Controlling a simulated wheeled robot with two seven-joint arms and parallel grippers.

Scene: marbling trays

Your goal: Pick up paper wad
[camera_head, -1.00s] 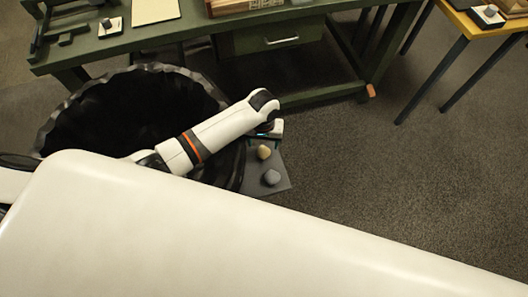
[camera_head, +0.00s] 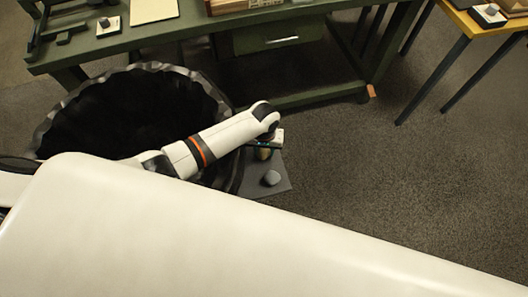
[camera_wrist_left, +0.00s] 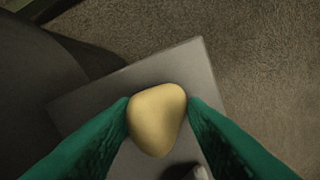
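A pale yellow rounded lump, which I take for the paper wad (camera_head: 263,154), lies on a small grey slab (camera_head: 280,184). In the left wrist view the wad (camera_wrist_left: 157,119) sits between the green fingertips of my left gripper (camera_wrist_left: 157,101). The fingers are apart, one on each side of the wad and very near its sides; I cannot tell whether they touch it. In the head view my left gripper (camera_head: 266,141) is over the wad and hides part of it. My right gripper is not in view.
A grey lump (camera_head: 271,178) lies on the same slab, close to the wad. A large black round bin (camera_head: 55,107) stands left of it. A green workbench (camera_head: 190,30) is behind, and a yellow table (camera_head: 480,30) at upper right. The floor at right is clear.

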